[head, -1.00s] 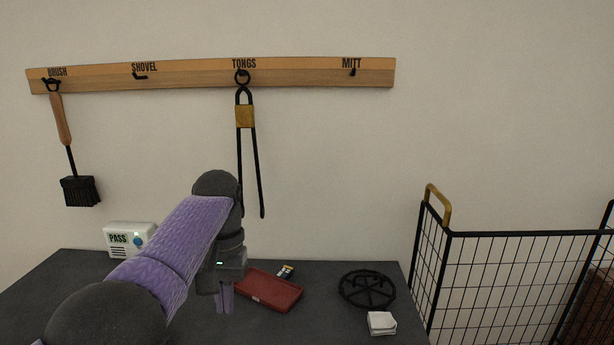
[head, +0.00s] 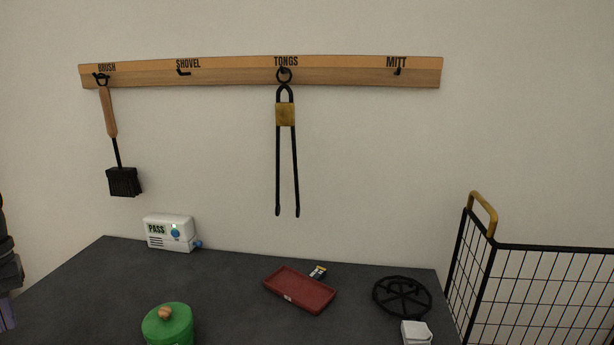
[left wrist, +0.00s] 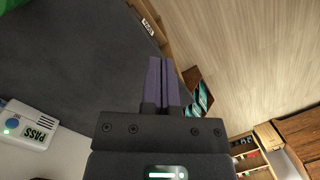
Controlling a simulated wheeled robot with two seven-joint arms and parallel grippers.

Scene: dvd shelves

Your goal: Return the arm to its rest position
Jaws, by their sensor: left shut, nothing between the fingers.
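My left gripper (head: 6,314) shows only in part at the left edge of the head view, off the left side of the dark table (head: 225,280). In the left wrist view its purple fingers (left wrist: 164,64) are together with nothing between them. Past the fingertips I see the table edge and the wood-look floor (left wrist: 255,50). My right gripper is in neither current view.
On the table are a white PASS device (head: 169,232), a green lidded pot (head: 168,328), a red tray (head: 300,291), a black trivet (head: 402,297) and a white object (head: 416,333). Tongs (head: 286,150) and a brush (head: 123,180) hang above. A wire basket (head: 540,290) stands right.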

